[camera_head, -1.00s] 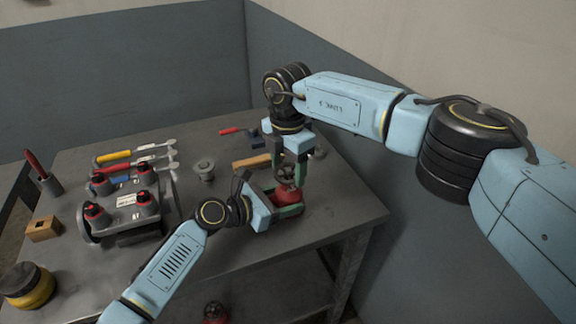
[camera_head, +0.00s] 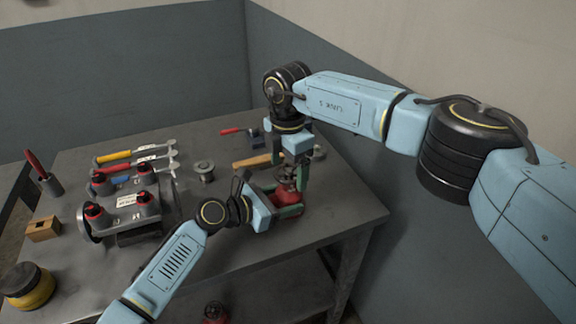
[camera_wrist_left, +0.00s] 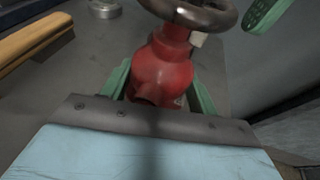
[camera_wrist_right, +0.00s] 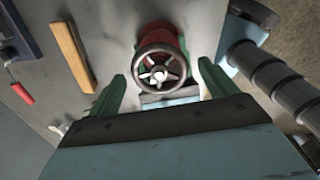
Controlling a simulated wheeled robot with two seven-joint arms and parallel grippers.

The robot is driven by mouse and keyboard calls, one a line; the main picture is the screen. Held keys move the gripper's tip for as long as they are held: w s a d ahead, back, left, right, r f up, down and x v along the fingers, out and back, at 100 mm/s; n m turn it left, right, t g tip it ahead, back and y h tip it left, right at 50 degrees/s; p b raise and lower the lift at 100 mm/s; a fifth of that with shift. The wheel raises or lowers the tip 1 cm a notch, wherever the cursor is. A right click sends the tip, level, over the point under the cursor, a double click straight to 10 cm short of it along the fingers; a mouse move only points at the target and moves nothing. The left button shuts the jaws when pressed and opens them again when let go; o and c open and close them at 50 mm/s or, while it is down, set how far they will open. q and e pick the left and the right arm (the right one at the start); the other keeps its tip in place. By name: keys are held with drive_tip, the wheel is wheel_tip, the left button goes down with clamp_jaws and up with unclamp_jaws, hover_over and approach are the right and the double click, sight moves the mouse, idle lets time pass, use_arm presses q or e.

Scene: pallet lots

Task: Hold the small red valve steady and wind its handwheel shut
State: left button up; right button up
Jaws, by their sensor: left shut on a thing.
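The small red valve (camera_head: 287,196) stands at the right end of the bench. My left gripper (camera_head: 283,203) is shut on its red body, with a green finger on either side in the left wrist view (camera_wrist_left: 160,88). The valve's round metal handwheel (camera_wrist_right: 161,66) sits on top, and its rim shows at the top of the left wrist view (camera_wrist_left: 190,12). My right gripper (camera_wrist_right: 163,88) points down from above and is open. Its fingers lie on either side of the handwheel, with visible gaps in the right wrist view.
A grey flanged part (camera_head: 204,171) and a manifold with red-capped valves (camera_head: 127,205) stand to the left. Wrenches (camera_head: 135,155) lie farther back. The bench's front right corner is clear.

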sight(288, 172)
wheel_tip(288, 172, up, 12)
idle(0.7)
use_arm(q)
drive_tip(key=o, duration=0.8)
drive_tip(key=shift+o, duration=0.2)
